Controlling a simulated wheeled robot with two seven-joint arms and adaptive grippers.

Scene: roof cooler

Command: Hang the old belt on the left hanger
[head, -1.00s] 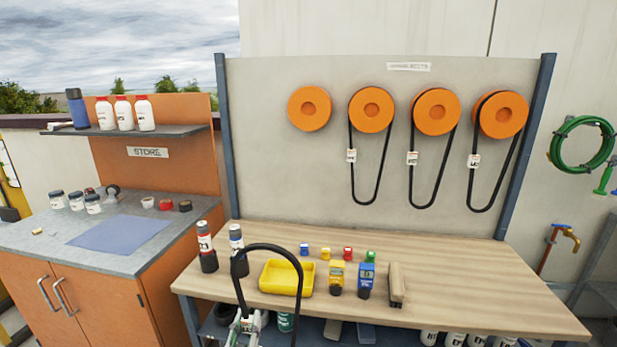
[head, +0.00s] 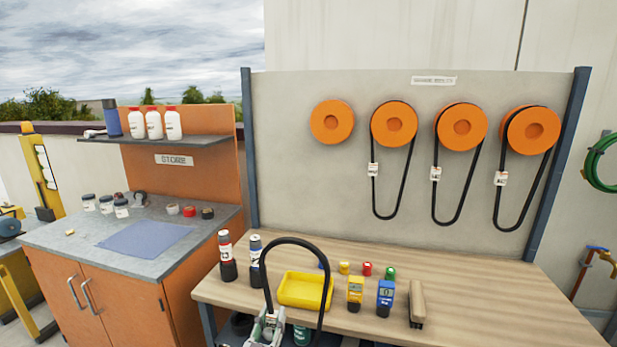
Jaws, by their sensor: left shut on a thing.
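The old belt (head: 292,241) is a black loop that arches up from my left gripper (head: 264,327) at the bottom of the head view. The gripper is shut on the belt, in front of the workbench's front edge; its fingertips are partly hidden. The left hanger (head: 331,121) is a round orange disc on the grey board and is bare. To its right, three more orange hangers (head: 394,124) (head: 460,127) (head: 531,131) each carry a hanging black belt with a white tag. My right gripper is not in view.
The wooden workbench (head: 480,300) stands below the board. On it are two dark bottles (head: 227,256), a yellow tray (head: 304,291), yellow and blue meters (head: 385,297), small coloured caps and a brown brush (head: 417,304). A store cabinet (head: 110,310) stands at left. Space before the hangers is clear.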

